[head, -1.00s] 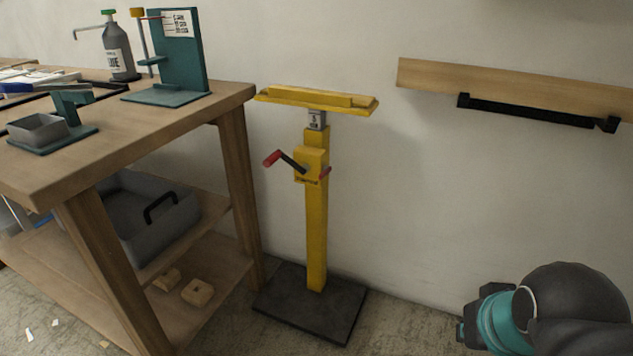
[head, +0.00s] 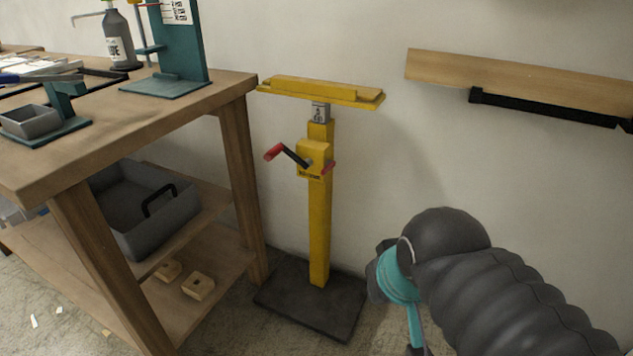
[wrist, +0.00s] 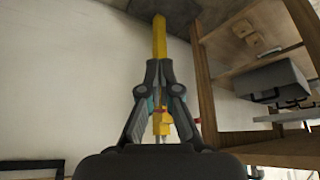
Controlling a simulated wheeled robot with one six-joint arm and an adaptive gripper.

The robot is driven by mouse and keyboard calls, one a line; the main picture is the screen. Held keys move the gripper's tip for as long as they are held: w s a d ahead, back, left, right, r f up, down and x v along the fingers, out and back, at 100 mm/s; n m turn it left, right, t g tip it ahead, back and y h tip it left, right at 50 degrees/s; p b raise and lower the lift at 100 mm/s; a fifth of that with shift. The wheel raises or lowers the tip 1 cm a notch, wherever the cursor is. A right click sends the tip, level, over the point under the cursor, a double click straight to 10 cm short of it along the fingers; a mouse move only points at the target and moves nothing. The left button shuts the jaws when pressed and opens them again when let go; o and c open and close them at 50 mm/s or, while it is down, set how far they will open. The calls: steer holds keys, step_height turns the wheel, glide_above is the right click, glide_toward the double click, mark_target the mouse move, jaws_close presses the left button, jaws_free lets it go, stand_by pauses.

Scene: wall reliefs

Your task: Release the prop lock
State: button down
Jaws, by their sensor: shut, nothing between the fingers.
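The yellow prop stand (head: 319,235) stands upright against the wall in the head view, with a yellow beam (head: 320,93) across its top. Its collar (head: 312,158) carries a black crank with a red grip (head: 274,152) on the left and a small red lever (head: 329,167) on the right. Which part is the lock, I cannot tell. In the wrist view, the post (wrist: 159,38) shows beyond my gripper (wrist: 160,66). My gripper is shut and empty, its fingers partly hiding the collar (wrist: 162,124). It appears apart from the stand.
A wooden workbench (head: 150,115) stands left of the prop, with a grey bin (head: 135,215) on its shelf. A dark base plate (head: 312,302) lies under the post. A wooden wall board (head: 520,80) with a black bar is at upper right. Bare wall lies between.

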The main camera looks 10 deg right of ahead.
steer(key=w+a+f+m+g+y+b, duration=0.2)
steer(key=w+a+f+m+y, duration=0.1)
steer(key=w+m+y, duration=0.4)
steer(key=w+a+f+m+g+y+b, duration=0.2)
steer(key=w+a+f+m+y, duration=0.25)
steer(key=w+m, duration=0.35)
steer(key=w+d+f+m+t+y+b, duration=0.1)
steer(key=w+d+f+m+t+y, duration=0.1)
steer(key=w+d+m+t, duration=0.3)
steer(key=w+d+f+m+t+y, duration=0.2)
steer(key=w+d+f+m+t, duration=0.2)
steer(key=w+d, duration=0.7)
steer(key=w+m+t, duration=0.2)
steer(key=m, duration=0.1)
steer(key=shift+d+f+m+y+b, duration=0.2)
steer(key=shift+f+m+y+b, duration=0.05)
steer(key=shift+m+y+b, duration=0.15)
steer(key=shift+w, duration=0.15)
